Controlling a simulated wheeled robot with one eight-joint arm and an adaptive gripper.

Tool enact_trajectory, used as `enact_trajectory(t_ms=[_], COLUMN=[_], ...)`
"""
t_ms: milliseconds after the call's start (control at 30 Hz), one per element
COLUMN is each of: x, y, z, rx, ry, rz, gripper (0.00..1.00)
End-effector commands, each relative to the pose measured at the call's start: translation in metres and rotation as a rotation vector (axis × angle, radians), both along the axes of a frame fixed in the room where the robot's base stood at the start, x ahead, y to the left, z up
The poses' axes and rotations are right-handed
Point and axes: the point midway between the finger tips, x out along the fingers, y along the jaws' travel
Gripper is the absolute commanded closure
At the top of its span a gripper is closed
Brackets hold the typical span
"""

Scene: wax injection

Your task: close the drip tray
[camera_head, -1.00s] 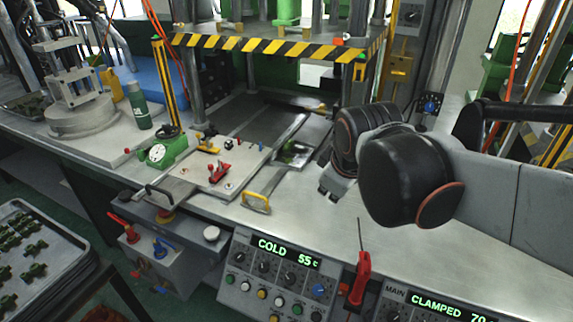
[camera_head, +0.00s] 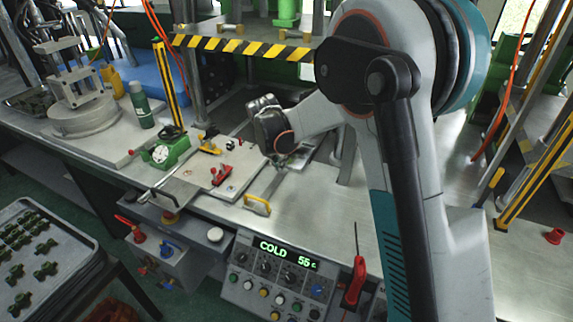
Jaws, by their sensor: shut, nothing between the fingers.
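A flat grey metal tray (camera_head: 176,193) at the left of the press bench sticks out past the front edge, with a bar handle (camera_head: 153,194) at its left side. I take this for the drip tray, but cannot be sure.
A light plate (camera_head: 236,186) with red and yellow toggle clamps lies between the tray and my wrist. A green-based dial gauge (camera_head: 160,154) stands behind the tray. A control panel (camera_head: 270,283) reading COLD is below the bench edge.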

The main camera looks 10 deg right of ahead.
Motion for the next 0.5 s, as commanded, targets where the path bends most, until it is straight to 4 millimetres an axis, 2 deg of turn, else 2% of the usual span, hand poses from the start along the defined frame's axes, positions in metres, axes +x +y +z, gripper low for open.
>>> enact_trajectory(t_ms=[267,500], x=[0.012,0.024], y=[0.002,-0.007], z=[-0.022,-0.061], rx=[-0.037,-0.036], ry=[0.027,0.027], rz=[0.079,0.078], gripper=[1.0,1.0])
